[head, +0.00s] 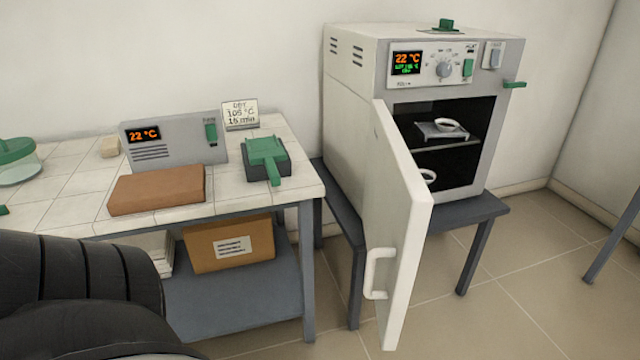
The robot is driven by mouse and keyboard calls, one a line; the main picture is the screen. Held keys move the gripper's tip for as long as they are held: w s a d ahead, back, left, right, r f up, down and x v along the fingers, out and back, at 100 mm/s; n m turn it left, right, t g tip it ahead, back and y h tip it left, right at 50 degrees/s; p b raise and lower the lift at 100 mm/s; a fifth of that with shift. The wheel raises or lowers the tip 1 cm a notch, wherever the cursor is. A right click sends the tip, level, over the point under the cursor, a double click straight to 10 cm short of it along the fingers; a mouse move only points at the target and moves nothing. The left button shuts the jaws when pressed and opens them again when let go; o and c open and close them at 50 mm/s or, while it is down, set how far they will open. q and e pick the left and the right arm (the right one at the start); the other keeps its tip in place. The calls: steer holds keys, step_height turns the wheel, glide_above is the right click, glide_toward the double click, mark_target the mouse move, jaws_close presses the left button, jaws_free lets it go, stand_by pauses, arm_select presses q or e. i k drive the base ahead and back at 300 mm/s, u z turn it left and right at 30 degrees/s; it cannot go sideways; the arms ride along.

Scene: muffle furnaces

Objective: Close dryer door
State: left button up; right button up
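The dryer (350,75) is a white box oven on a dark grey stand, right of the middle of the head view. Its white door (400,220) is hinged on the left and stands wide open toward me. A white handle (377,273) is on the door's outer face, low down. Inside the dark chamber, a shelf (450,144) bears a small grey tray with a white dish, and a white ring-shaped thing is partly hidden by the door below. A dark arm of mine enters at lower left. Neither gripper is in view.
A tiled bench (70,175) at left holds a grey display unit (175,145), a brown block (157,189), a green-topped device (266,155) and a sign (240,114). A cardboard box (230,243) is on its lower shelf. Floor (520,290) at the right front is clear.

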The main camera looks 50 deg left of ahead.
mark_target(397, 203)
steer(key=u, duration=1.25)
steer(key=i, duration=0.5)
steer(key=z, duration=0.85)
steer(key=k, duration=1.6)
steer(key=u, duration=1.05)
steer(key=i, duration=1)
